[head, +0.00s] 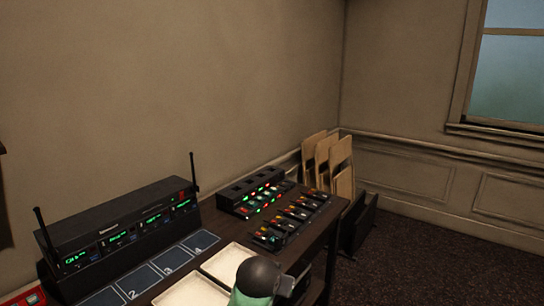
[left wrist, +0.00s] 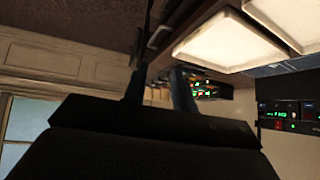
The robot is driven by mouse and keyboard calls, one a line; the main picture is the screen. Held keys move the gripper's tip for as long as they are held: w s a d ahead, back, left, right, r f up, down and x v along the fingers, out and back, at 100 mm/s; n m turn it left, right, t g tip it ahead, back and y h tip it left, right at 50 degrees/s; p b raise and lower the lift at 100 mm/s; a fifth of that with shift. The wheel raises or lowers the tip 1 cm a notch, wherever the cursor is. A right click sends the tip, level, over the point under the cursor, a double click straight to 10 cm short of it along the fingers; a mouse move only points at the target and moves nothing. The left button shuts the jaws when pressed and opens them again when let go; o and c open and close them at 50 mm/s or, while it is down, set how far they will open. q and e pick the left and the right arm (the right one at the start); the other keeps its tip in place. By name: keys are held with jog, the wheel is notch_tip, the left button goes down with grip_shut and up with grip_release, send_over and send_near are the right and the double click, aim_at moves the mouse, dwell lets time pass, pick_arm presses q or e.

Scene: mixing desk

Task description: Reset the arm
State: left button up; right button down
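My left gripper (left wrist: 158,80) shows in the left wrist view, its two bluish-grey fingers apart with nothing visible between them. The desk's trays and the mixer are beyond it in that tilted view. In the head view, a dark rounded cap with a pale green part shows at the bottom edge, in front of the trays; I cannot tell for sure what it is. My right gripper is in neither view.
The dark desk (head: 322,236) holds a receiver rack (head: 125,235) with two antennas, numbered pads (head: 140,281), white trays (head: 228,258) and a mixer (head: 285,220) with lit buttons. Folded wooden chairs (head: 322,155) lean at the wall. The carpet (head: 425,265) at right is clear.

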pick_arm(q)
jog(key=s+a+f+n+g, duration=0.1)
jog(key=s+a+f, duration=0.55)
jog(key=s, duration=0.25)
jog(key=s+a+f+n+g, duration=0.1)
jog(key=s+a+f, duration=0.55)
jog(key=s, duration=0.35)
jog(key=s+a+f+g, duration=0.2)
jog(key=s+f, duration=0.4)
jog(key=s, duration=0.3)
jog(key=s+a+f+g+y, duration=0.1)
jog(key=s+f+g, duration=0.1)
jog(key=s+f, duration=0.4)
jog(key=s, duration=0.3)
jog(key=shift+a+n+g, duration=0.3)
jog(key=shift+a, duration=0.1)
